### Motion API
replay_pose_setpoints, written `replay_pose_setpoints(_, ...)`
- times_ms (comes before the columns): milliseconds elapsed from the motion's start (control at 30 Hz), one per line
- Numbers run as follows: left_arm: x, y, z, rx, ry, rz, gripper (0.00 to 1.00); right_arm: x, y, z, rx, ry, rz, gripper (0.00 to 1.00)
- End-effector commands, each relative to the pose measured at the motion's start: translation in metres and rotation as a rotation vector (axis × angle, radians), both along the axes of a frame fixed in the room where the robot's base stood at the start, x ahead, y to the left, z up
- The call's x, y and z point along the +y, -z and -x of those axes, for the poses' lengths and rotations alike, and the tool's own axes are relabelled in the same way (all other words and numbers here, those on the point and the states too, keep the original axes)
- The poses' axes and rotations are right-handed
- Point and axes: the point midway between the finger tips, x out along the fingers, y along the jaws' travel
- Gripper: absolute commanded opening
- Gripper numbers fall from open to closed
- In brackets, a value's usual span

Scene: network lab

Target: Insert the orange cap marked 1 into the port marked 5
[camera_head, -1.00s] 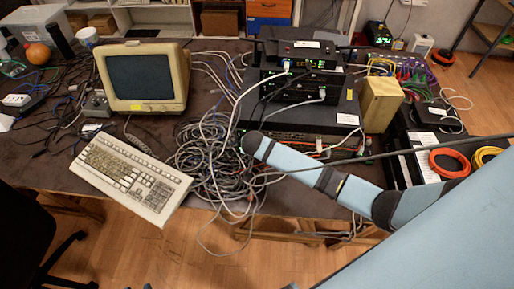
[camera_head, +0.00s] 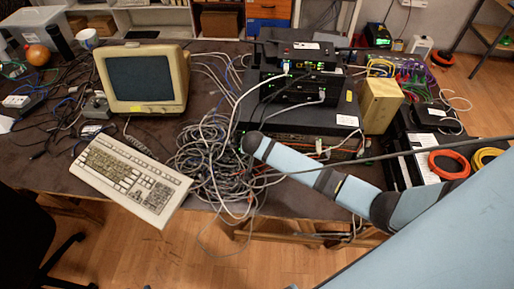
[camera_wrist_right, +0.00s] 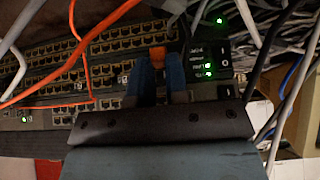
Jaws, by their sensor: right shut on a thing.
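In the right wrist view an orange cap (camera_wrist_right: 157,53) sits between the two blue fingers of my right gripper (camera_wrist_right: 160,72), which is shut on it. The cap's marking cannot be read. The fingertips and cap are close in front of a dark network switch (camera_wrist_right: 150,98) with rows of metal ports (camera_wrist_right: 100,47). I cannot tell whether the cap touches a port, and no port number is legible. In the head view my right arm reaches in from the right to the front of the equipment stack (camera_head: 305,115); its gripper is not clear there. My left gripper is not in view.
Orange cables (camera_wrist_right: 105,28) cross the ports beside my right gripper. A large tangle of grey cables (camera_head: 215,160) lies left of my arm. A keyboard (camera_head: 130,180) and a monitor (camera_head: 143,80) stand farther left. A beige box (camera_head: 380,105) stands right of the stack.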

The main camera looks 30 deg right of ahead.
Motion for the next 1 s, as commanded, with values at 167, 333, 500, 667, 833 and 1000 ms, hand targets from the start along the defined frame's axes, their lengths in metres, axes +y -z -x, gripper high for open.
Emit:
replay_pose_setpoints(167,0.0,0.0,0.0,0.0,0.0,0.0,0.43,-0.001,0.0,-0.002,0.0,0.001,0.0,0.22)
replay_pose_setpoints(333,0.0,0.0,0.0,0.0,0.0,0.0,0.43,-0.001,0.0,-0.002,0.0,0.001,0.0,0.45)
replay_pose_setpoints(500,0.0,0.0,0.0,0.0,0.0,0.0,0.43,-0.001,0.0,-0.002,0.0,0.001,0.0,0.45)
replay_pose_setpoints(667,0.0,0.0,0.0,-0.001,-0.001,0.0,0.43,0.002,-0.007,0.002,-0.001,0.0,-0.002,0.45)
replay_pose_setpoints(833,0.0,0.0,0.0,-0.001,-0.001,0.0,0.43,0.012,-0.032,0.016,-0.002,-0.001,-0.003,0.45)
replay_pose_setpoints(1000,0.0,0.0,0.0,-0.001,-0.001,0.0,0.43,0.025,-0.066,0.035,-0.002,-0.001,-0.004,0.45)
